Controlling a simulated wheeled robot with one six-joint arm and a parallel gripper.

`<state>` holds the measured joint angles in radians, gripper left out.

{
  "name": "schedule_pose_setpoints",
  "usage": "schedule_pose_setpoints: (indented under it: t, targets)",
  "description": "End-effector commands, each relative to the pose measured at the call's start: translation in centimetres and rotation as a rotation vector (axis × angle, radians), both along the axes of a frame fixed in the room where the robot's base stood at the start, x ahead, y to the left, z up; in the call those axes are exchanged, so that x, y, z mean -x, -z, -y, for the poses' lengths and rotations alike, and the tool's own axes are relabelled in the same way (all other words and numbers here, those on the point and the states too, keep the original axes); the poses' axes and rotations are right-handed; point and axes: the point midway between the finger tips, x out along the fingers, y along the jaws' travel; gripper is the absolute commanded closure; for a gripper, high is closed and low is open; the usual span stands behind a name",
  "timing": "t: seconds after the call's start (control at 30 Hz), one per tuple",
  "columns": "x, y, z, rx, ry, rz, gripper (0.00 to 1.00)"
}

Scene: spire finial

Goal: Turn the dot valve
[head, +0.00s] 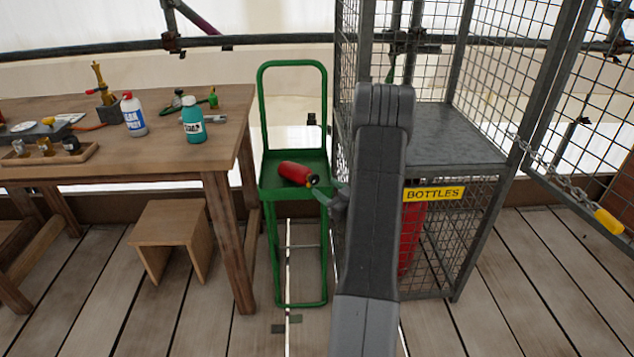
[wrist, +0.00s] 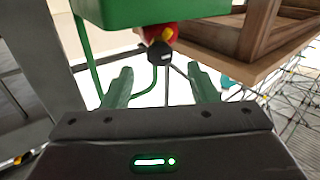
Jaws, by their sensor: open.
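A small red bottle (head: 296,174) lies on the tray of the green trolley, with a yellow collar and a dark valve (head: 314,180) at its right end. In the wrist view the dark valve (wrist: 159,52) shows below the red bottle end (wrist: 165,33), beside the green tray. I cannot clearly make out a dot on it. My gripper (wrist: 161,82) is open, its two green-grey fingers apart with nothing between them. The valve appears between and beyond the fingertips. In the head view my arm partly hides the gripper, near the tray's right edge.
The green trolley (head: 265,82) stands between a wooden table (head: 190,150) with bottles and tools on the left and a wire cage (head: 455,160) labelled BOTTLES on the right. A red cylinder (head: 411,240) stands inside the cage. A wooden stool (head: 170,222) stands by the table.

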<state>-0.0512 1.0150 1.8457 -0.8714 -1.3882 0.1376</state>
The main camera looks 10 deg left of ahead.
Motion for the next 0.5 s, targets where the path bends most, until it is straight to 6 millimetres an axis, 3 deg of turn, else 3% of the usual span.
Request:
schedule_pose_setpoints:
  t: [0.2, 0.5]
  targets:
    - [-2.3, 0.1, -3.0, 0.001, -0.002, 0.001, 0.47]
    - [-3.5, 0.0, -4.3, 0.001, 0.001, -0.001, 0.47]
